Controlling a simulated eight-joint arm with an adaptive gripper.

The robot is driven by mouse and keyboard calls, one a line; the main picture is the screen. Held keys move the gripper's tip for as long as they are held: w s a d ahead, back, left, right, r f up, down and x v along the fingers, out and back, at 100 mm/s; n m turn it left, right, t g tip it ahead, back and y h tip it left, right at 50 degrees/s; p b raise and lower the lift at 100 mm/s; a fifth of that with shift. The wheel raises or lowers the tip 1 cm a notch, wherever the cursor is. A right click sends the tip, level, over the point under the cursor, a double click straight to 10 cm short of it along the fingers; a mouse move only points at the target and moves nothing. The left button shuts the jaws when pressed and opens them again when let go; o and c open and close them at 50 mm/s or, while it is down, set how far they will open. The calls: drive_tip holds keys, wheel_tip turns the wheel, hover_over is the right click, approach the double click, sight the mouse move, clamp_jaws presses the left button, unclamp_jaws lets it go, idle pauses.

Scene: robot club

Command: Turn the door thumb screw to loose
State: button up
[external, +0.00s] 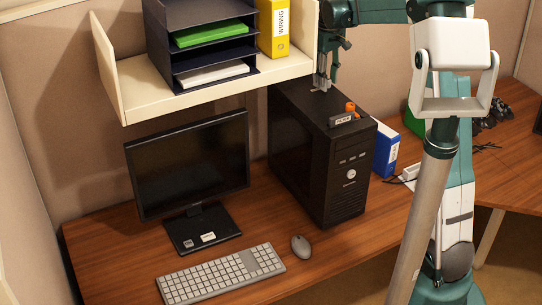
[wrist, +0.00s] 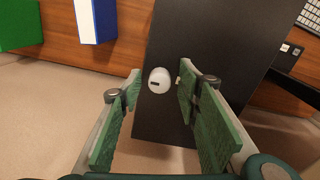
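The black computer tower (external: 305,150) stands upright on the desk; its dark panel (wrist: 225,45) fills the middle of the wrist view. A round white knob with a dark slot (wrist: 159,80), which looks like the thumb screw, is on the panel near one edge. My gripper (wrist: 159,84) is open, with one green-padded finger on each side of the knob in the picture. I cannot tell whether the fingers touch it. In the external view my gripper (external: 321,84) is at the top rear of the tower; the screw is hidden there.
On the tower top are a small labelled block (external: 343,119) and an orange item (external: 350,107). A shelf (external: 215,85) with trays and a yellow binder (external: 272,28) is close beside my gripper. A blue binder (external: 385,152), monitor (external: 190,165), keyboard (external: 220,273) and mouse (external: 301,247) stand around the tower.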

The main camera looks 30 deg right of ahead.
drive_tip(key=shift+r, duration=0.1)
wheel_tip(320, 180, up, 12)
drive_tip(key=shift+a, duration=0.15)
idle(0.6)
drive_tip(key=shift+s, duration=0.1)
idle(0.4)
drive_tip(key=s+a+f+t+b, duration=0.1)
drive_tip(key=s+a, duration=0.2)
drive_tip(key=s, duration=0.5)
drive_tip(key=s+a+f+m+t+b, duration=0.1)
drive_tip(key=s+a, duration=0.3)
drive_tip(key=s, duration=0.4)
drive_tip(key=s+a+f+t+b, duration=0.1)
drive_tip(key=s+a+t, duration=0.15)
drive_tip(key=s, duration=0.55)
drive_tip(key=s+a+f+t+b, duration=0.1)
drive_tip(key=s+a+f, duration=0.1)
drive_tip(key=s+f, duration=0.2)
drive_tip(key=s+a+f+m+b, duration=0.1)
drive_tip(key=s+a+f, duration=0.1)
drive_tip(key=s+f, duration=0.2)
drive_tip(key=s+a+f+t+b, duration=0.1)
drive_tip(key=s+f, duration=0.3)
drive_tip(key=s, duration=0.5)
drive_tip(key=shift+a+f+t, duration=0.35)
drive_tip(key=shift+a, duration=0.5)
idle(1.2)
